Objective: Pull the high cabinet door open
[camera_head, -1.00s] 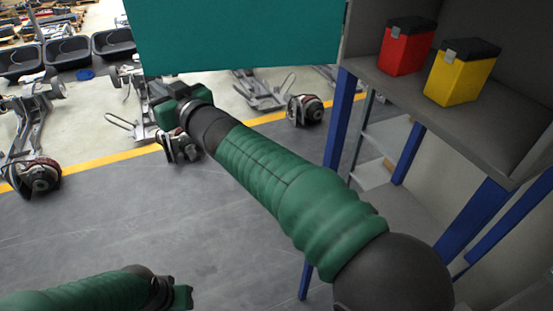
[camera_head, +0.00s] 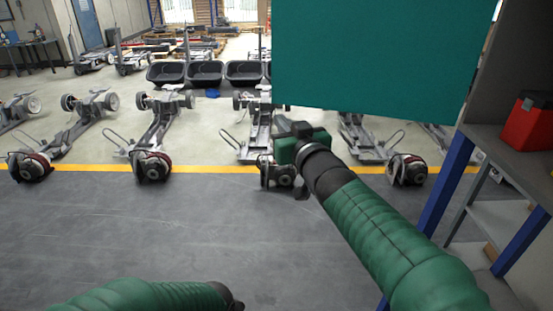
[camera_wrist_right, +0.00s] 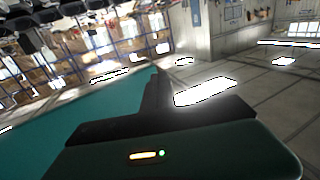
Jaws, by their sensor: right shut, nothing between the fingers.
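The teal cabinet door (camera_head: 375,60) stands swung out from the grey cabinet (camera_head: 515,75), its open front at the right. In the right wrist view the teal door (camera_wrist_right: 75,115) lies along the left side. My right gripper (camera_head: 293,128) is shut and empty, just below the door's lower left corner in the head view. In the wrist view its dark fingers (camera_wrist_right: 153,95) are close to the door; I cannot tell whether they touch. Of my left arm, only the sleeve and dark wrist end show at the bottom; its gripper is out of sight.
A red box (camera_head: 528,123) stands on the cabinet shelf. Blue legs (camera_head: 444,185) carry the cabinet at the right. Several chassis (camera_head: 158,120) stand in a row beyond the yellow floor line (camera_head: 210,169). Black tubs (camera_head: 205,72) are behind them. The grey floor (camera_head: 120,235) in front is clear.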

